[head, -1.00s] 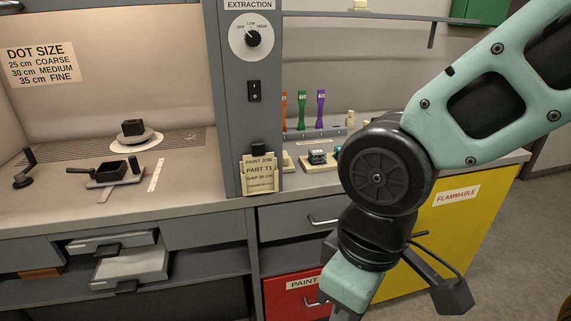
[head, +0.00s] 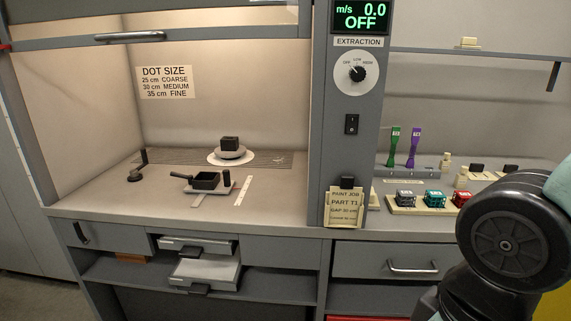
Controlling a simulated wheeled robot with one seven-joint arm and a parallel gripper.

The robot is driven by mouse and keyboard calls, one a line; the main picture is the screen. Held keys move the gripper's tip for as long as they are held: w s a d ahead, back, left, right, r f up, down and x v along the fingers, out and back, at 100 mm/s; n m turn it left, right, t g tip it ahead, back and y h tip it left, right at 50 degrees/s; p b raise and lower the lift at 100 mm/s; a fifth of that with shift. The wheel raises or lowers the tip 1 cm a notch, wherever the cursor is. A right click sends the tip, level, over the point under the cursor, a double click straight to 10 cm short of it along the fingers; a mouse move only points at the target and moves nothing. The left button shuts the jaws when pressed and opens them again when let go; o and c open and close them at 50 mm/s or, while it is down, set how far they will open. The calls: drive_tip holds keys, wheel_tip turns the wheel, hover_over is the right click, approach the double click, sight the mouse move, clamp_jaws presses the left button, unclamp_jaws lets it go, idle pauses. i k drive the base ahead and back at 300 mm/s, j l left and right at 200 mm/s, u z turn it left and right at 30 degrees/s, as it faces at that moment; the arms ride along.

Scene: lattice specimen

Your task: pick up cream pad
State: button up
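Several cream pieces show, and I cannot tell for sure which is the cream pad. Low cream pieces with black tops (head: 478,173) sit at the back of the right bench. My arm fills the lower right corner and hides part of the right bench. My gripper is out of view.
Two drawers (head: 206,270) stick out below.

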sight(374, 205)
drive_tip(key=i+l+u, duration=0.3)
drive_tip(key=i+l, duration=0.3)
drive_tip(key=i+l+u, duration=0.3)
drive_tip(key=i+l, duration=0.4)
